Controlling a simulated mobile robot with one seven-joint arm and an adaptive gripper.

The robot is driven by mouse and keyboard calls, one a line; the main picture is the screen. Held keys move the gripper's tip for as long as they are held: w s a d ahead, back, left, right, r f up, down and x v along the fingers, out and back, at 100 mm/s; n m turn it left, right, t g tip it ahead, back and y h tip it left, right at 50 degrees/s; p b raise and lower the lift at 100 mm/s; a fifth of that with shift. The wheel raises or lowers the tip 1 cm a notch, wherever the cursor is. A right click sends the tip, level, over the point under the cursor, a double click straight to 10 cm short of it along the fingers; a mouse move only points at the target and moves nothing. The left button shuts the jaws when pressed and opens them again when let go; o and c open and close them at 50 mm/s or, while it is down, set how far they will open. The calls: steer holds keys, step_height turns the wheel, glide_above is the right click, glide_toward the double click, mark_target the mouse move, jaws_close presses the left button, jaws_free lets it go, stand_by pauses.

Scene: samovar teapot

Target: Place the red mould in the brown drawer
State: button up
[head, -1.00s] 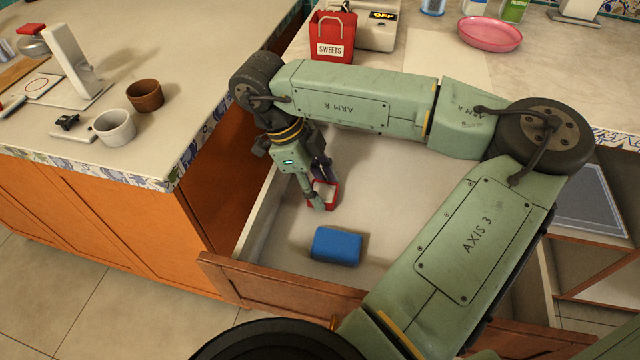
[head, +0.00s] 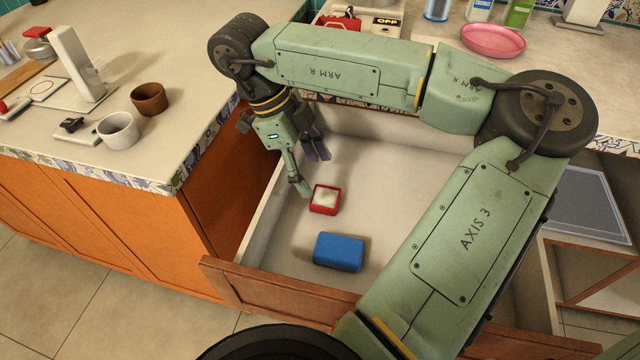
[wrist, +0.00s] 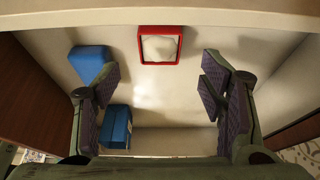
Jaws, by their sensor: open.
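The red mould (head: 325,210), a small square tray with a whitish inside, sits on the pale floor of the open brown drawer (head: 285,297). It also shows whole in the wrist view (wrist: 160,63), at top centre, apart from the fingers. My gripper (head: 309,172) is open and empty, just above and behind the mould in the head view. In the wrist view my gripper (wrist: 160,92) has its two dark-padded fingers spread wide, with bare drawer floor between them.
A blue block (head: 338,251) lies in the drawer in front of the mould; the wrist view shows two blue shapes at left. The drawer walls rise around my gripper. A white cup (head: 117,131) and brown cup (head: 149,99) stand on the left counter.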

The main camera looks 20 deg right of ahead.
steer(key=v, duration=0.5)
steer(key=shift+w+a+r, duration=0.1)
steer(key=shift+a+r, duration=0.05)
steer(key=shift+r, duration=0.25)
